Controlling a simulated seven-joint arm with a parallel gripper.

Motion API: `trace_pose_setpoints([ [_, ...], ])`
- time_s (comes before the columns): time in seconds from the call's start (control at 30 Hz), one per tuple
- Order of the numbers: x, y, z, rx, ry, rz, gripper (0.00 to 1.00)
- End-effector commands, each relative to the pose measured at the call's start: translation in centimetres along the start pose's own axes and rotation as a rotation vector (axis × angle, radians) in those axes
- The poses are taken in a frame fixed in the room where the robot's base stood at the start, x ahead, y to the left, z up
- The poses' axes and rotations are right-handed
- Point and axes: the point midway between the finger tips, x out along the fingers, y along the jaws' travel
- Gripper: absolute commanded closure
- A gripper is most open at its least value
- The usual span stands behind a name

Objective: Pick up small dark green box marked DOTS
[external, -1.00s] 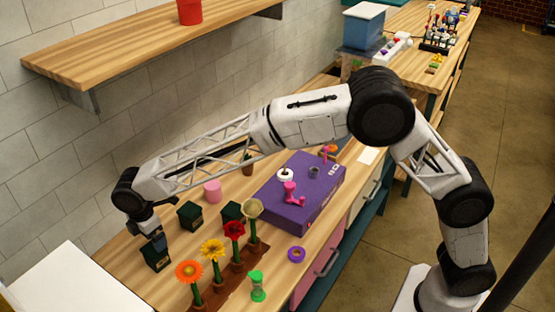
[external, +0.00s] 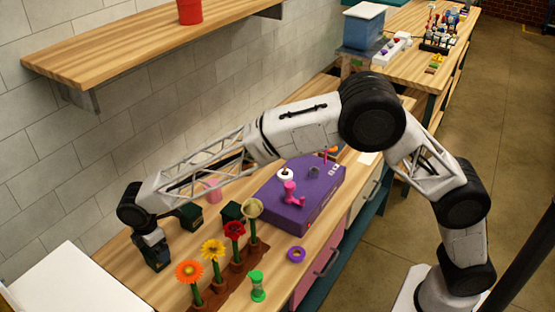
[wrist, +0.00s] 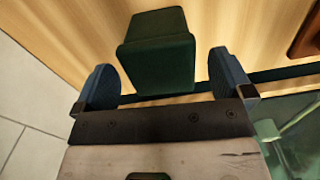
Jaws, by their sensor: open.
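A small dark green box (external: 158,262) stands on the wooden bench at the near left end. My gripper (external: 155,248) is right over it, pointing down, and partly hides it. In the wrist view the dark green box (wrist: 157,58) lies between the two blue fingers of my open gripper (wrist: 163,82), with a gap on each side. Two similar dark green boxes, a middle one (external: 190,217) and a right one (external: 232,211), stand farther back. No DOTS lettering is readable on any of them.
A row of potted flowers (external: 213,252) stands in front, right of the near box. A green hourglass (external: 257,287), a purple tape roll (external: 296,254), a pink cup (external: 212,192) and a large purple box (external: 300,208) are also on the bench. A tiled wall runs behind.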

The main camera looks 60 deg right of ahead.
Motion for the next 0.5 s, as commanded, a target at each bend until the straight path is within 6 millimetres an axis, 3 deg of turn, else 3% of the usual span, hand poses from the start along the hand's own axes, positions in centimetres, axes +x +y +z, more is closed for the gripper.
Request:
trace_pose_setpoints([
  [0.2,2.4,-0.1,0.0,0.000,-0.001,-0.002,0.02],
  [0.5,2.9,-0.1,-0.1,0.000,0.000,0.000,0.02],
])
